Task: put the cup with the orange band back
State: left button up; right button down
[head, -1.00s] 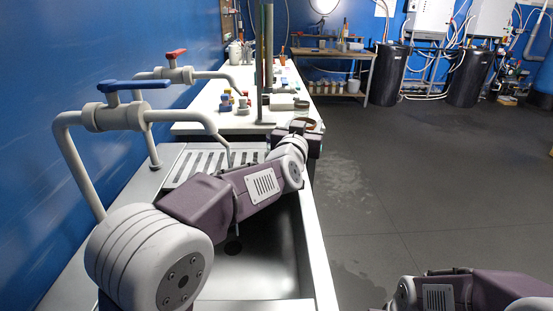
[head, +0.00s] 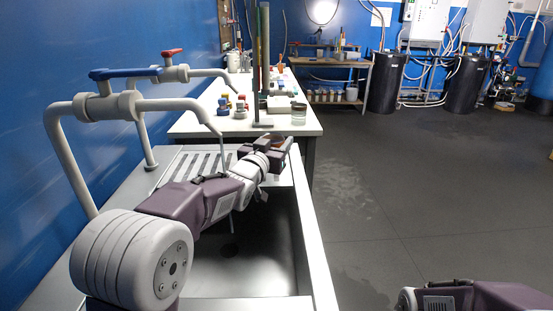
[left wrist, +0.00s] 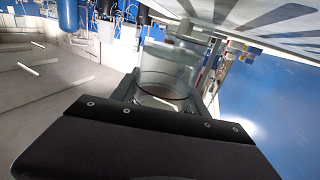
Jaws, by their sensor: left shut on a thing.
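My left gripper (head: 279,147) is shut on a clear cup (left wrist: 165,72), held above the far right corner of the sink. In the left wrist view the cup stands out between the fingers, with a thin dark reddish line around it. In the head view the cup is mostly hidden by the gripper, with only a small brown-orange patch showing there. I cannot clearly tell the band's colour. My right forearm shows at the lower right, but its gripper is out of view.
The metal sink (head: 225,272) has a slotted drainboard (head: 190,162) behind it. Taps with a blue handle (head: 124,73) and a red handle (head: 172,52) rise at the left. The white table (head: 205,124) beyond carries a clear jar (head: 299,114) near its right edge and several small items.

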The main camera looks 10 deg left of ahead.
pick_arm(q)
notch_tip(320, 180, down, 4)
jog(key=shift+f+b, duration=0.15)
jog(key=shift+b, duration=1.1)
jog(key=o, duration=1.6)
